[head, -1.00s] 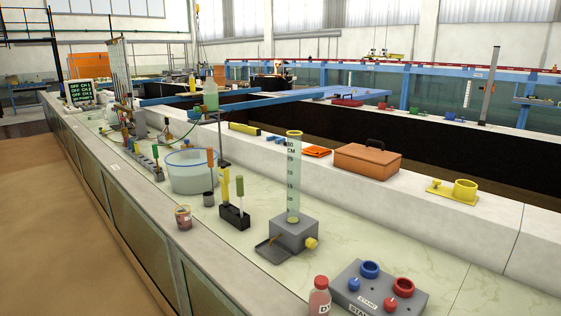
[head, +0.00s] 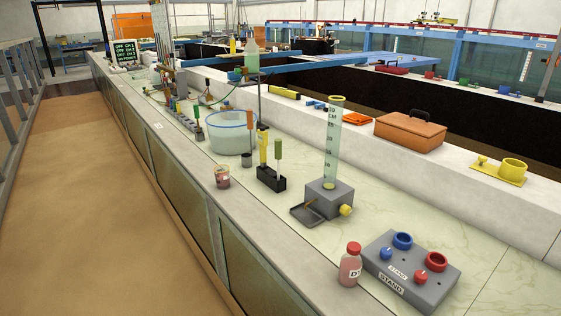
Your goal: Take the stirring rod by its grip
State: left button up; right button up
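I cannot tell for sure which tool is the stirring rod. A black holder (head: 271,182) stands on the bench with a yellow-gripped tool (head: 263,147) and a green-gripped tool (head: 278,149) upright in it. Another green-gripped tool (head: 197,113) stands farther along the bench, left of the basin. Neither of my grippers is in view.
A graduated cylinder (head: 333,143) stands on a grey base (head: 329,197). Nearer are a pink bottle (head: 350,266) and a grey stand (head: 411,271) with blue and red rings. A small reddish jar (head: 222,177) is near the bench edge. The floor (head: 110,220) at left is clear.

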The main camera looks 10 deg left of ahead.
aim_at(278, 142)
jog(key=i+j, duration=0.25)
jog(key=j, duration=0.15)
jog(key=i+j+z, duration=0.3)
jog(key=j+z, duration=0.35)
jog(key=i+j+z, duration=0.15)
jog(key=j+z, duration=0.15)
jog(key=j, duration=0.1)
